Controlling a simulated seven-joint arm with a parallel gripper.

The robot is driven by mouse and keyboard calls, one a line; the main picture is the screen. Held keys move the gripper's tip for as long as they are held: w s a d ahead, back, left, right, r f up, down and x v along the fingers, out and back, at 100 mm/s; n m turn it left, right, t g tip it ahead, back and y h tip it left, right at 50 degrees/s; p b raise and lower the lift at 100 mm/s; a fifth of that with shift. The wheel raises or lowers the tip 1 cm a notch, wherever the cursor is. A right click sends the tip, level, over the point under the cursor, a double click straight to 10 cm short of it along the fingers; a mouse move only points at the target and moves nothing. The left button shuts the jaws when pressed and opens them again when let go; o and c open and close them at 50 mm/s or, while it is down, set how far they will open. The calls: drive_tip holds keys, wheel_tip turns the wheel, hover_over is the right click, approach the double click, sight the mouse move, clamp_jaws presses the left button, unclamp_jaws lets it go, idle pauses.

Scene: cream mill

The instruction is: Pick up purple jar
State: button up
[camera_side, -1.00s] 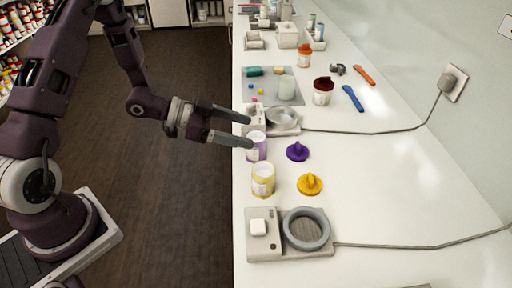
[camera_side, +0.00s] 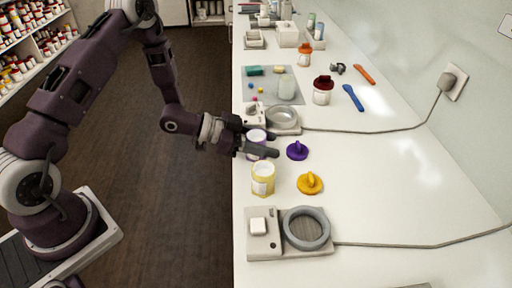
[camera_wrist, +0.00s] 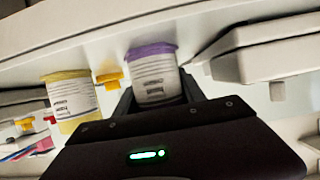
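The purple jar (camera_side: 256,137) stands upright near the left edge of the white counter. My gripper (camera_side: 264,142) is at the jar, with one finger on the near side hiding its lower part. In the wrist view the purple jar (camera_wrist: 155,76) sits between the two dark fingers of my gripper (camera_wrist: 158,92), with its purple rim and white label showing. The fingers are spread around the jar; whether they touch it is not clear. The purple lid (camera_side: 297,151) lies on the counter to the right of the jar.
A yellow jar (camera_side: 263,179) stands close in front of the purple jar, with a yellow lid (camera_side: 310,183) beside it. A device with a grey ring (camera_side: 306,229) is at the front. Another ring device (camera_side: 283,116) is just behind the purple jar. The counter's right side is mostly clear.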

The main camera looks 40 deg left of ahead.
drive_tip(key=c, duration=0.6)
drive_tip(key=shift+o, duration=0.2)
wheel_tip(320, 180, up, 10)
drive_tip(key=shift+f, duration=0.1)
drive_tip(key=s+a+r+n+t+y, duration=0.3)
drive_tip(key=s+a+r+n+y, duration=0.2)
drive_tip(key=a, duration=0.5)
drive_tip(key=shift+s+a+r, duration=0.15)
drive_tip(key=shift+s+r, duration=0.05)
drive_tip(key=shift+r, duration=0.45)
